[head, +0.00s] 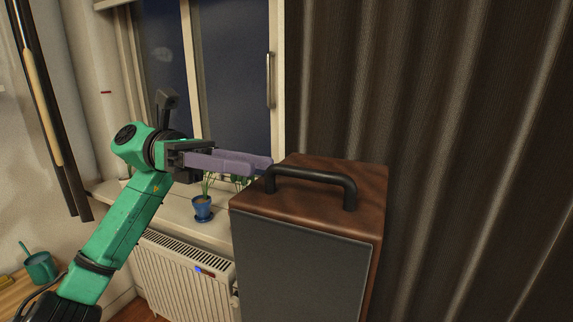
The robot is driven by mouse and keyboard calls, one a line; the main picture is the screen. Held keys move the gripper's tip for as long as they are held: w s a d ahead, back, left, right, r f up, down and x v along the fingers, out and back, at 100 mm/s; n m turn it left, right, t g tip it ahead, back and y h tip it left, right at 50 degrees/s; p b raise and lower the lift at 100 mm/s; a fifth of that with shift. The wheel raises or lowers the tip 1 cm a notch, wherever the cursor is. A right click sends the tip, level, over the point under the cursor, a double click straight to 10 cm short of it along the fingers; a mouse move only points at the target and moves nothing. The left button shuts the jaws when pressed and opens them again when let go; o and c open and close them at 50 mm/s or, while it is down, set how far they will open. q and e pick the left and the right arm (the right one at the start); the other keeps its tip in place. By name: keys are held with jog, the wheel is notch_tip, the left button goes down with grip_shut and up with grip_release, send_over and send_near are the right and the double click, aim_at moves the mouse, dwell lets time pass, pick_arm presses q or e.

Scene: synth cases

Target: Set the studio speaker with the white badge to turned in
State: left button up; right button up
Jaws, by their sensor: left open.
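A studio speaker (300,265) stands right of centre in the head view, with a brown wooden cabinet, a dark grey front and a black bar handle (315,177) on top. Its lower part is cut off by the frame, and no white badge shows on the visible part. My left gripper (262,167) is open, its purple fingers pointing right, with the tips by the left end of the handle. I cannot tell whether they touch it. Nothing shows between the fingers. My right gripper is out of view.
A blue pot with a plant (202,208) stands on the windowsill behind my left gripper. A white radiator (185,275) is below the sill. A dark curtain (470,160) hangs behind and right of the speaker. A green mug (40,268) is at lower left.

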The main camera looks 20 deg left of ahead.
aim_at(287, 170)
pick_arm(q)
jog(key=d, duration=0.3)
jog(key=d+p, duration=0.1)
jog(key=d, duration=0.2)
jog(key=shift+s+r, duration=0.1)
jog(key=shift+s, duration=0.1)
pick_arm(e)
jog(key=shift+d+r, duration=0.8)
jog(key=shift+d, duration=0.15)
pick_arm(q)
grip_shut()
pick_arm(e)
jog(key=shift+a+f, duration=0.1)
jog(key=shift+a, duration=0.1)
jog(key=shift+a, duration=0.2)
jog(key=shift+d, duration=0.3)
